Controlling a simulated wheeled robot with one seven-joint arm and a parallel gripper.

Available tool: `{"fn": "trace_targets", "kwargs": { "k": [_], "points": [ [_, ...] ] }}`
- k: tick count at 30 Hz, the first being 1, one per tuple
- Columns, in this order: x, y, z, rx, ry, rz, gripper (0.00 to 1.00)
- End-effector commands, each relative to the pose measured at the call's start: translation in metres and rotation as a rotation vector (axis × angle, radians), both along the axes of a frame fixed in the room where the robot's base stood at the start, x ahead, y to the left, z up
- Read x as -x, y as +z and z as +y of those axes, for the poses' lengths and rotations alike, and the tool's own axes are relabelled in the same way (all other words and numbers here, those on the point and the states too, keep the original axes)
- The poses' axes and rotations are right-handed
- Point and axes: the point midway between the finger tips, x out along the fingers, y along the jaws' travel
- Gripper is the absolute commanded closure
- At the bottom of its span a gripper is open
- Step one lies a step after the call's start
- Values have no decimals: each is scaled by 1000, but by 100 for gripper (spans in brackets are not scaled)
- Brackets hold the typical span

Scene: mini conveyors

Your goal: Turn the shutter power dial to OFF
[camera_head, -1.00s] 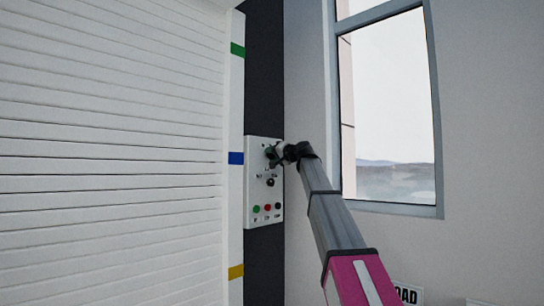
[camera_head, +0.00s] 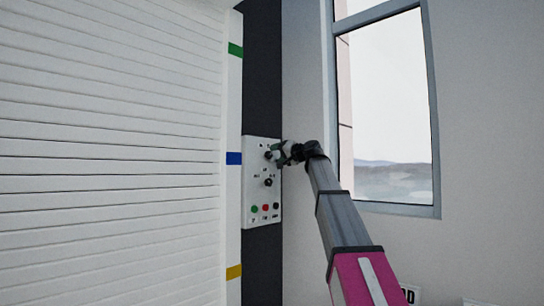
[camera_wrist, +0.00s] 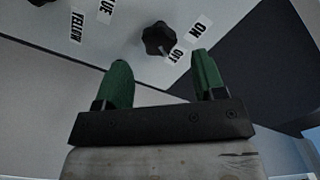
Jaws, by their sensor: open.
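The control panel (camera_head: 250,200) is a pale upright plate beside the shutter. In the wrist view a black knobbed dial (camera_wrist: 158,38) has an OFF label (camera_wrist: 177,56) and an ON label (camera_wrist: 201,28) to its right. My gripper (camera_wrist: 163,78) is open and empty. Its two green fingers point toward the panel, and the dial lies ahead of the gap between them, apart from both. In the head view my gripper (camera_head: 277,153) is at the panel's upper part, close to the upper dial.
Part of another knob (camera_wrist: 40,2) shows in the wrist view, near a YELLOW label (camera_wrist: 76,27). The white shutter (camera_head: 110,150) is left; a window (camera_head: 390,110) is right.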

Motion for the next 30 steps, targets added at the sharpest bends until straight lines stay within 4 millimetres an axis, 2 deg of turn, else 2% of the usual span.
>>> {"fn": "trace_targets", "kwargs": {
  "k": [3,10,30],
  "points": [
    [18,-2,-17,-1,-2,0,36],
    [37,-1,-37,-1,-1,0,36],
    [40,-1,-41,-1,0,1,36]
  ]
}}
